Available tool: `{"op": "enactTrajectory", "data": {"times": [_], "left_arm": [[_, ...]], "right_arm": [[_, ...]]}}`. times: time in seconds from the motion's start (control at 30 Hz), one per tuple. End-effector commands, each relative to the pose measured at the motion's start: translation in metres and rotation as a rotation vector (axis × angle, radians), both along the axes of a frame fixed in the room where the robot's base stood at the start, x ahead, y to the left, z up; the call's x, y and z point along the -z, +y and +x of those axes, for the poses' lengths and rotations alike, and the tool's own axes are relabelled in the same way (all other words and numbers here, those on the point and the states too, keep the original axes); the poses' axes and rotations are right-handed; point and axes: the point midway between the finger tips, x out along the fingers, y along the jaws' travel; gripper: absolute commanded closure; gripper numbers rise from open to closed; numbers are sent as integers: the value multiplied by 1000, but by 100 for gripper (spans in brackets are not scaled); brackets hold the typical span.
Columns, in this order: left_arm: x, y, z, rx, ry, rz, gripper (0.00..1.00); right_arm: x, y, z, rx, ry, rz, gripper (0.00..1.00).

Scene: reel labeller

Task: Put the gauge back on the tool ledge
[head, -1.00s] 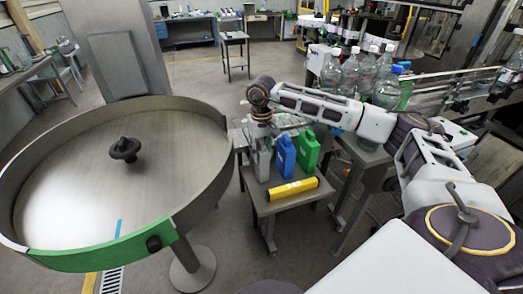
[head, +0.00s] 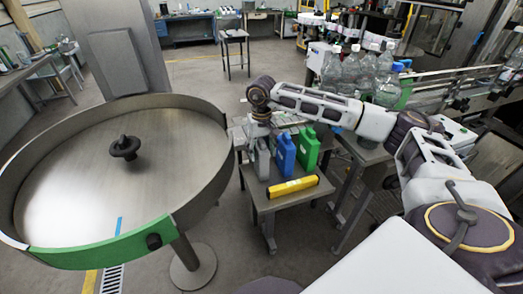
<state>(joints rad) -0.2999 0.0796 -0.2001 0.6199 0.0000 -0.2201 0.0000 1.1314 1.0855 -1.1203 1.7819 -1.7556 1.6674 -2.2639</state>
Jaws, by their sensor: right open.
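My right gripper (head: 259,131) points down at the back left of a small grey table (head: 283,200). It is open, just above or behind a grey jug (head: 262,160); I cannot tell whether they touch. Its fingertips are small and partly hidden. A yellow bar with dark ends (head: 292,187) lies on the front of the small table, in front of the jugs. I cannot make out for certain which thing is the gauge or which surface is the tool ledge. My left gripper is not in view.
A blue jug (head: 284,155) and a green jug (head: 306,151) stand beside the grey one. A large round rimmed turntable (head: 75,178) fills the left. Clear bottles (head: 352,70) stand by a conveyor at back right. Open floor lies behind the small table.

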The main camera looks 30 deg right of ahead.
Motion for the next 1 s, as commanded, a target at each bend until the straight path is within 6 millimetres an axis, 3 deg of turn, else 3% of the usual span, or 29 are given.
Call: {"op": "enactTrajectory", "data": {"times": [0.37,1.0], "left_arm": [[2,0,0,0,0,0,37],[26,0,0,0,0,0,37]], "right_arm": [[-14,1,1,0,-3,1,43],[-103,1,1,-1,-2,1,43]]}}
